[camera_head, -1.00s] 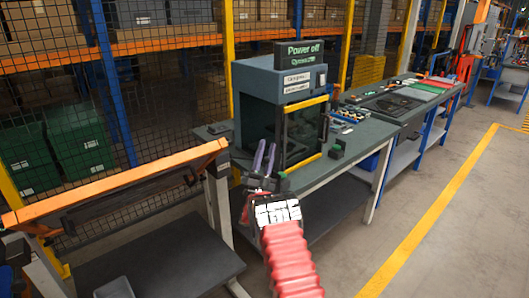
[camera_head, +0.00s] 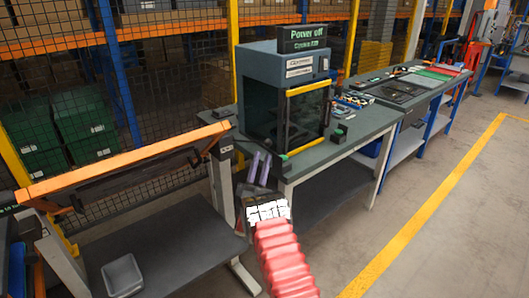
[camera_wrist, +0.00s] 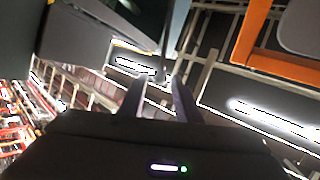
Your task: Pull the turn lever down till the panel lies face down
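The orange-framed panel (camera_head: 125,165) is tilted on its stand at the left of the head view. An orange frame edge (camera_wrist: 252,32) with a grey face shows at the upper right of the wrist view. I cannot clearly make out the turn lever; a small dark part hangs under the frame near its right end. My gripper (camera_head: 260,165) is right of the stand's right post, in front of the workbench, with its two purple-grey fingers pointing up. In the wrist view my gripper (camera_wrist: 160,88) has its fingers apart, with nothing between them.
A dark cabinet with a "Power off" sign (camera_head: 303,38) stands on the workbench (camera_head: 350,140) behind my gripper. A grey bin (camera_head: 122,275) sits on the stand's low shelf (camera_head: 190,255). The floor at the right is clear, with a yellow line.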

